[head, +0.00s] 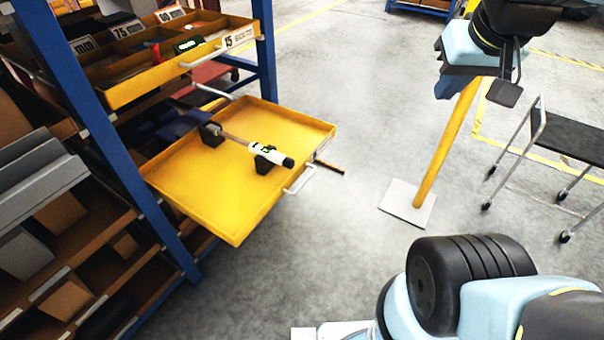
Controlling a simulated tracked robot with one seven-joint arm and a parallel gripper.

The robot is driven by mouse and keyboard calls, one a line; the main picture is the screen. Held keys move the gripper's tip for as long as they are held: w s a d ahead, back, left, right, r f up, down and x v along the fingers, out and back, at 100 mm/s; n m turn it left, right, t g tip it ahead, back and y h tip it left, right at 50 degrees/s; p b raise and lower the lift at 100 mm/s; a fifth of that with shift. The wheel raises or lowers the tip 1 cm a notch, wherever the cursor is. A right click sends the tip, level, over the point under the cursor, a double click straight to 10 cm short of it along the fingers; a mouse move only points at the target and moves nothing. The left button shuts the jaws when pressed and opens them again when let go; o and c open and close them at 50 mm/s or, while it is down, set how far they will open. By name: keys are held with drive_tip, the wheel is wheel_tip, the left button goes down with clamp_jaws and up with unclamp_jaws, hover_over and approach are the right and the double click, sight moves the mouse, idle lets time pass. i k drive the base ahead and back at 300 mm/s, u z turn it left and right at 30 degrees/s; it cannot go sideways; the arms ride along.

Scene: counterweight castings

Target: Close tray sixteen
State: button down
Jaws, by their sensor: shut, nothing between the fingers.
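A shallow yellow tray (215,205) sticks far out of the blue-framed rack in the head view. It has a pale handle (299,180) and a label on its front, too slanted to read. A tool with a steel shaft and a white and black grip (268,153) lies in it on black blocks. I cannot confirm that this is tray sixteen. Above it, another yellow tray (165,82) also shows its contents; its front label seems to start with 15. My arm shows at the right, clear of both trays.
The blue rack post (135,190) stands left of the tray. A yellow post on a pale base plate (407,201) stands on the floor to the right, with a black-topped cart (570,135) beyond. The grey floor before the tray looks clear.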

sight(228, 187)
drive_tip(key=z, duration=0.05)
drive_tip(key=k, duration=1.8)
drive_tip(key=u, duration=0.75)
drive_tip(key=i, duration=1.7)
drive_tip(key=z, duration=0.05)
